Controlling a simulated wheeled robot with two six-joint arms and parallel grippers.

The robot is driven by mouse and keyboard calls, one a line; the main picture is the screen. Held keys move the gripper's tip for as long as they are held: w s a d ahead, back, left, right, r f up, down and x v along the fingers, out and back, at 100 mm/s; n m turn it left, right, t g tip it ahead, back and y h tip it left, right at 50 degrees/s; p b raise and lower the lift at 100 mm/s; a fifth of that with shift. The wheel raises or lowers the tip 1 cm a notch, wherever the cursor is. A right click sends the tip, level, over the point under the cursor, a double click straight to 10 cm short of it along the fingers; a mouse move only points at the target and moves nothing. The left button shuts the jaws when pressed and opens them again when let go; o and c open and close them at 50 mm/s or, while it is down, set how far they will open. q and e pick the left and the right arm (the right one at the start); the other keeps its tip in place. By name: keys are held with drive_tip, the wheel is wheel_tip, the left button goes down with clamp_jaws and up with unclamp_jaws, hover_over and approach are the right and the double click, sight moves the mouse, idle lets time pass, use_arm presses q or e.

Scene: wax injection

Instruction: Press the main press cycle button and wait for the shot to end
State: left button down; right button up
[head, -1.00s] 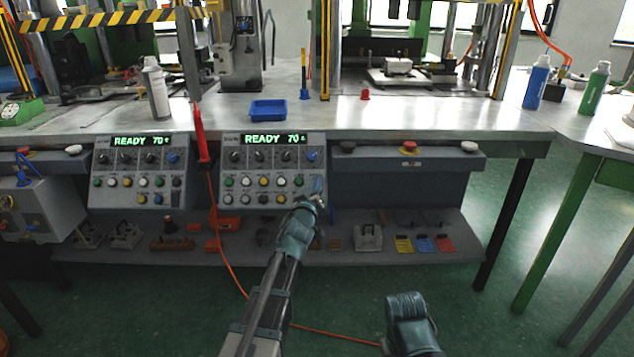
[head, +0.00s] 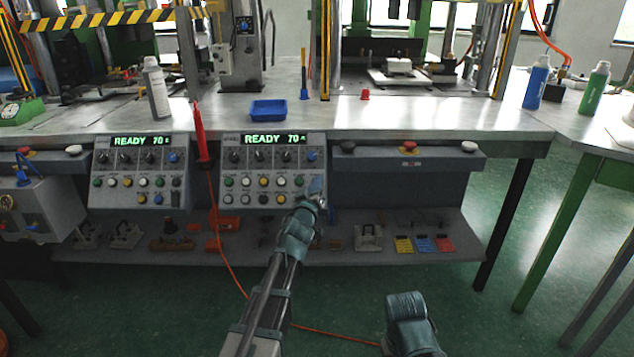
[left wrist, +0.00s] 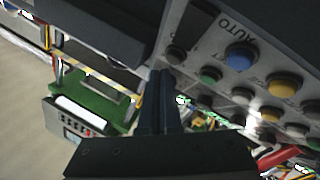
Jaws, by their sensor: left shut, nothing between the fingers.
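The right-hand control panel (head: 230,168) shows a green "READY 70" display (head: 262,139) above rows of knobs and coloured buttons. My left gripper (head: 318,187) is shut and empty at this panel's lower right edge. In the left wrist view its closed fingers (left wrist: 161,77) are beside the button rows. A dark button (left wrist: 174,54) and a green button (left wrist: 209,74) lie near the tips; contact cannot be told. A blue button (left wrist: 241,56) by the word "AUTO" and a yellow button (left wrist: 284,85) are farther right. The main press cycle button cannot be singled out.
A second panel (head: 100,190) at left also reads "READY 70". A red pen-like tool (head: 201,135) hangs between the panels on an orange cord. A blue tray (head: 268,110) stands on the bench above. A lower shelf (head: 345,258) holds tools and coloured cards.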

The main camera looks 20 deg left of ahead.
use_arm(q)
drive_tip(key=shift+w+a+f, duration=0.1)
drive_tip(key=shift+w+f, duration=0.15)
drive_tip(key=shift+w, duration=0.1)
